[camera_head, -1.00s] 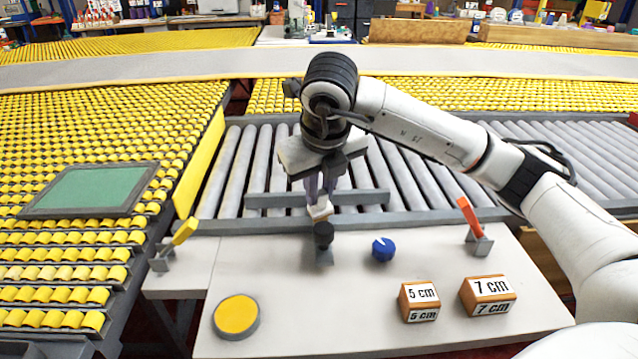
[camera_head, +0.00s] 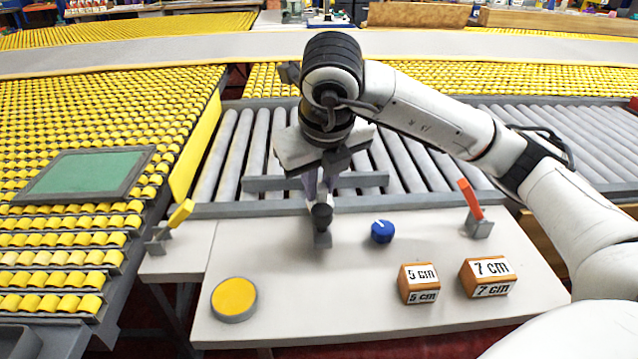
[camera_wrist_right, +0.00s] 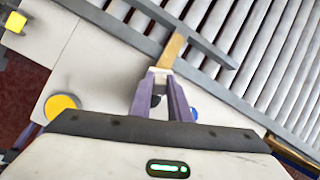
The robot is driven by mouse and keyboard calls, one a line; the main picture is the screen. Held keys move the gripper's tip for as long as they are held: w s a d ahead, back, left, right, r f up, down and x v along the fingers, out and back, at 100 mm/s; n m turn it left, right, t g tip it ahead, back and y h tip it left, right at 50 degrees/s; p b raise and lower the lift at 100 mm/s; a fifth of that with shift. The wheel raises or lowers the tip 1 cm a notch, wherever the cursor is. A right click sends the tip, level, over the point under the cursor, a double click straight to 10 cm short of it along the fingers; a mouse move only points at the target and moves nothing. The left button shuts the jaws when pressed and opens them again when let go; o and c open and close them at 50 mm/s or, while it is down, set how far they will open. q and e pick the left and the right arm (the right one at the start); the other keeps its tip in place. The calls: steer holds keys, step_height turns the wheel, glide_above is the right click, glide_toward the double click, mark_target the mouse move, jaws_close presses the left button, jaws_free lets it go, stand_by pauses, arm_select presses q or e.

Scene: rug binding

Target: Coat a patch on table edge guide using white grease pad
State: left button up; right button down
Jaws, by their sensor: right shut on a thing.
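My right gripper (camera_head: 322,196) points down at the table's back edge, its purple fingers shut on a small pad. My left gripper is not in view.
On the white table (camera_head: 290,290) are a yellow-topped disc (camera_head: 234,298), a blue knob (camera_head: 382,232), and blocks marked 5 cm (camera_head: 418,284) and 7 cm (camera_head: 488,277). An orange lever (camera_head: 470,199) and a yellow lever (camera_head: 181,213) stand at the edges. The front middle is clear.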

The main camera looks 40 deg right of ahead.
steer(key=shift+w+d+f, duration=0.2)
steer(key=shift+w, duration=0.15)
steer(key=shift+w+d+r+b, duration=0.1)
steer(key=shift+w+d, duration=0.25)
steer(key=shift+w, duration=0.2)
steer(key=shift+w+d+f+b, duration=0.15)
steer(key=shift+w+d, duration=0.2)
steer(key=shift+w, duration=0.25)
steer(key=shift+w+d+r+b, duration=0.15)
steer(key=shift+w+d, duration=0.2)
steer(key=shift+w, duration=0.2)
steer(key=shift+w+d+p, duration=0.1)
steer(key=shift+w+d, duration=0.35)
steer(key=shift+w, duration=0.3)
steer(key=shift+w+d+p, duration=0.15)
steer(key=shift+w+d, duration=0.3)
steer(key=shift+w, duration=0.3)
steer(key=shift+w+d+p, duration=0.1)
steer(key=shift+w+d, duration=0.35)
steer(key=shift+w, duration=0.3)
steer(key=shift+r+p, duration=2.25)
steer(key=shift+r, duration=0.7)
step_height(320, 180, up, 3)
steer(key=shift+p, duration=1.1)
